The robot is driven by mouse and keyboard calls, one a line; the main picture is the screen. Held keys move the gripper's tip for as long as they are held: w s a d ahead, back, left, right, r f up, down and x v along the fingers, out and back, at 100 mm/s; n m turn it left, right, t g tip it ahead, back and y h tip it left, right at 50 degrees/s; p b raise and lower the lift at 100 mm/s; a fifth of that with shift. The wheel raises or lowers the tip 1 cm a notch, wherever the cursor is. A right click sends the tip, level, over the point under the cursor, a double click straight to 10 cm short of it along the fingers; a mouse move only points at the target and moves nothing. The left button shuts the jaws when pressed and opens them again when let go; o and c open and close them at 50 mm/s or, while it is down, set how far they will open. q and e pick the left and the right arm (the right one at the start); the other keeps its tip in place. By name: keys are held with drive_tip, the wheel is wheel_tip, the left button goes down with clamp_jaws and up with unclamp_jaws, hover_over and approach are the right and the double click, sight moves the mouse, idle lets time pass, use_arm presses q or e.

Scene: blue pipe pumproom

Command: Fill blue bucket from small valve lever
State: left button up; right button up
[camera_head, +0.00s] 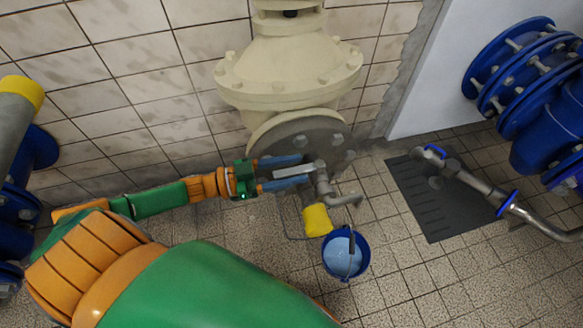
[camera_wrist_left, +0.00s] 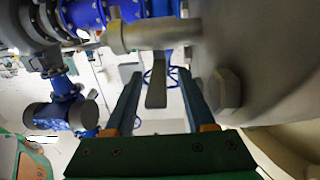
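The small valve lever (camera_head: 295,172) is a flat grey bar on a metal tap (camera_head: 322,184) in front of the big round flange. My left gripper (camera_head: 282,171) reaches it from the left, with its blue fingers on either side of the lever. In the left wrist view the lever (camera_wrist_left: 156,88) lies between the open fingertips (camera_wrist_left: 160,75), with gaps on both sides. The blue bucket (camera_head: 328,264) stands on the floor below the tap's spout. A pale blue surface shows inside it, and a thin grey strip crosses its front. My right gripper is not in view.
A large cream valve housing (camera_head: 290,70) and its grey flange (camera_head: 335,150) stand close to my left gripper. A yellow-ended part (camera_head: 317,220) sits beside the bucket. At right are a dark floor plate (camera_head: 425,205), a metal pipe (camera_head: 485,190) and blue flanged pipes (camera_head: 548,125).

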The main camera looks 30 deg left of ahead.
use_arm(q)
drive_tip(key=p+v, duration=0.1)
drive_tip(key=v, duration=0.6)
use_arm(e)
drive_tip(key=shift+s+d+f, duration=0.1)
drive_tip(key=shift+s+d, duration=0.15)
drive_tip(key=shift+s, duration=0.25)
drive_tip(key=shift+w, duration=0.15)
